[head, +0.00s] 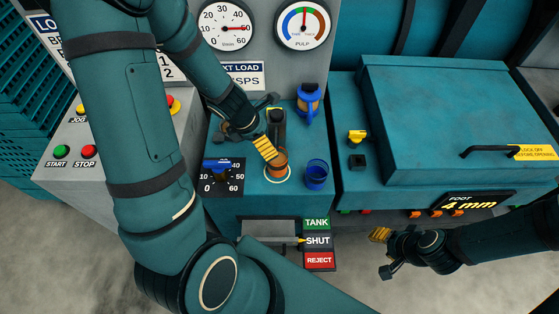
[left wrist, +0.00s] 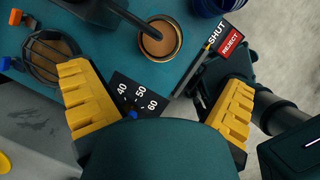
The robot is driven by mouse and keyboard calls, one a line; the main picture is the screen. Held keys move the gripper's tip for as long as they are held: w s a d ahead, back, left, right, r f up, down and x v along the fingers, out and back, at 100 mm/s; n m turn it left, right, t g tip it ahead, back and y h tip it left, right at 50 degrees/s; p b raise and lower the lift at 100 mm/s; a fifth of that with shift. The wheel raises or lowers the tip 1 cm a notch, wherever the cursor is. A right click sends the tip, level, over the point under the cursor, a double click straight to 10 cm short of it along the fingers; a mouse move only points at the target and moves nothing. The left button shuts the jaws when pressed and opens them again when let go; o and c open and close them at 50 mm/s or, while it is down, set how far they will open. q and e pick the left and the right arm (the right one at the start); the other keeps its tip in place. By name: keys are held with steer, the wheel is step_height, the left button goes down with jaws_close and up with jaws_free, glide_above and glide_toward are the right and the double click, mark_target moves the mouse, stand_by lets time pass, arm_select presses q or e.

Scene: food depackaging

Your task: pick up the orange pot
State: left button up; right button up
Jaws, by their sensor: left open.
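The orange pot (head: 279,168) stands upright on the teal work surface, inside a pale ring. In the left wrist view the orange pot (left wrist: 158,38) shows from above, with brownish contents and a light rim. My left gripper (head: 266,152) is open, its yellow-padded finger partly in front of the pot in the head view. In the left wrist view the fingers (left wrist: 158,85) are wide apart with nothing between them, and the pot lies beyond their tips. My right gripper (head: 382,238) hangs at the lower right, away from the pot; its jaw gap is unclear.
A blue pot (head: 316,175) stands right of the orange one. A dark post (head: 277,122) and a blue-framed holder (head: 308,104) stand behind. A dial (head: 222,176) lies left, and a TANK/SHUT/REJECT lever panel (head: 318,241) is below. A large teal lidded box (head: 455,115) occupies the right.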

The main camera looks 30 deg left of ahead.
arm_select(q)
steer(key=b+x, duration=0.2)
steer(key=x, duration=0.1)
steer(key=b+x, duration=0.2)
steer(key=x, duration=0.2)
steer(key=b+x, duration=0.2)
steer(key=x, duration=0.2)
steer(key=shift+s+a+f+b, duration=0.15)
steer(key=shift+s+f+b, duration=0.15)
steer(key=shift+s, duration=0.05)
steer(key=shift+w+f, duration=0.1)
steer(key=shift+f, duration=0.1)
arm_select(e)
step_height(320, 180, down, 9)
steer(key=shift+a+r, duration=0.2)
arm_select(q)
steer(key=c, duration=1.3)
steer(key=shift+r, duration=0.15)
arm_select(e)
steer(key=shift+w+r, duration=0.1)
steer(key=shift+r, duration=0.05)
